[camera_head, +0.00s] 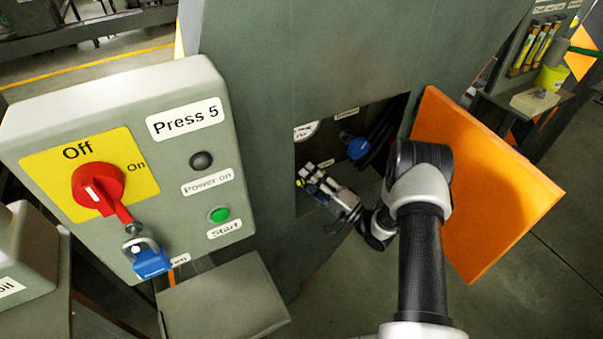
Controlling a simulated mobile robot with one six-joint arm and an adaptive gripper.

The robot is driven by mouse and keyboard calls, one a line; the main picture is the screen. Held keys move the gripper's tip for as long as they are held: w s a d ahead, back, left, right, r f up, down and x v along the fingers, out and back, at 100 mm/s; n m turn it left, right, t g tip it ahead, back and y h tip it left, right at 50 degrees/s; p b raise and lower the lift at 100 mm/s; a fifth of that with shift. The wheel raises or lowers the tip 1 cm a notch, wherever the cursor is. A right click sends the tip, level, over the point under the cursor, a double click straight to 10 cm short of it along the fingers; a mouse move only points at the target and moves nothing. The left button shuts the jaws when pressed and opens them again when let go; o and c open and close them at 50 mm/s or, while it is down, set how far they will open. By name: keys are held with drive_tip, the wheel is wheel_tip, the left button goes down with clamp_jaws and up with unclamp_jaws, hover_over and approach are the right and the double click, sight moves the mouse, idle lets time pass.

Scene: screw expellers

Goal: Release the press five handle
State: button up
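The Press 5 control box (150,190) stands at the left, with a red switch handle (98,189) on a yellow plate marked Off and On. A blue padlock (150,262) hangs just below the red handle. To its right, an open compartment (384,121) in the grey cabinet holds a round blue part (357,147) and labels. My gripper (308,175) reaches into the compartment's lower left, left of and below the blue part and apart from it. A small yellow part shows at its fingertips. I cannot tell whether the fingers grip anything. Which part is the press handle is unclear.
The orange door (495,170) of the compartment stands open, right of my arm. A grey ledge (222,300) lies below the control box. Another station with a yellow-green container (551,79) stands at the far right. Open floor shows at the lower right.

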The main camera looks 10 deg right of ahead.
drive_tip(key=shift+s+d, duration=0.1)
drive_tip(key=shift+d, duration=0.05)
drive_tip(key=shift+c, duration=0.7)
drive_tip(key=shift+r, duration=0.1)
clamp_jaws()
